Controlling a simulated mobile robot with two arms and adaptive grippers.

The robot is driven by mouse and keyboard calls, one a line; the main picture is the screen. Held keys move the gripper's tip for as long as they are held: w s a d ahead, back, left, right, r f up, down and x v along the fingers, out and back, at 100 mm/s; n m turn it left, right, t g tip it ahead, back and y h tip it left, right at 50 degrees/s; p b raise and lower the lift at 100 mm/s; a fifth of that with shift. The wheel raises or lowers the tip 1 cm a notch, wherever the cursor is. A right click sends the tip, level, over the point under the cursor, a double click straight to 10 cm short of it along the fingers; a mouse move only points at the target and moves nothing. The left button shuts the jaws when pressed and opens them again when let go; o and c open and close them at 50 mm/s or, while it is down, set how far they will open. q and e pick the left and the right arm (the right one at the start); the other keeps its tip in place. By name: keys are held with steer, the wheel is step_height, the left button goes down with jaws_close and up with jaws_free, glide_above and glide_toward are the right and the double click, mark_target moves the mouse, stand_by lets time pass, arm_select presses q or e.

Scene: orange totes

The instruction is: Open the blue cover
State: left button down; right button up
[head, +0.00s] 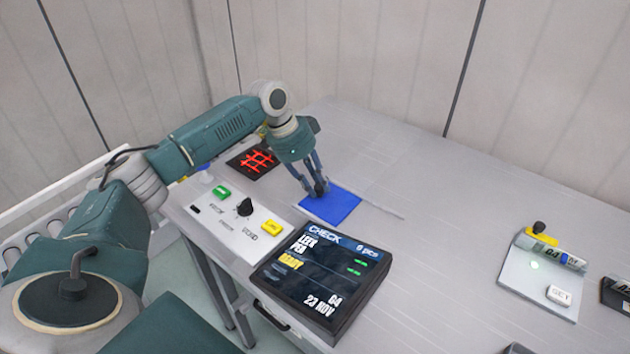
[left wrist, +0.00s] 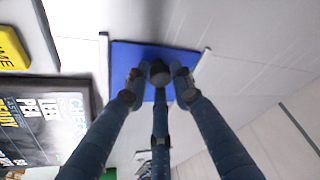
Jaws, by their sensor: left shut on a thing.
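The blue cover (head: 335,207) is a flat blue square on the grey table, behind the black display. It also shows in the left wrist view (left wrist: 133,57), at the top middle. My left gripper (head: 318,189) points down at the cover's left far part, with its fingers close together at the cover. In the left wrist view the fingertips (left wrist: 159,78) close in over the middle of the cover's edge and hide part of it. The cover looks flat; I cannot tell whether it is lifted. My right gripper is not in view.
A black display (head: 322,276) stands in front of the cover. A white panel with a green button (head: 221,192), a black knob (head: 244,207) and a yellow button (head: 272,227) lies left of it. A board with a SET button (head: 558,295) lies far right. The table between is clear.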

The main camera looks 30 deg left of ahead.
arm_select(q)
steer(key=d+p, duration=0.2)
steer(key=d, duration=0.1)
steer(key=d+p, duration=0.2)
steer(key=d, duration=0.2)
steer(key=d+p, duration=0.2)
steer(key=d, duration=0.1)
steer(key=shift+s+d+r, duration=0.3)
steer(key=shift+d, duration=0.1)
steer(key=shift+d+f, duration=0.1)
steer(key=c, duration=1.7)
jaws_free()
steer(key=shift+o, duration=1.1)
steer(key=shift+f, duration=0.1)
steer(key=v, duration=1.2)
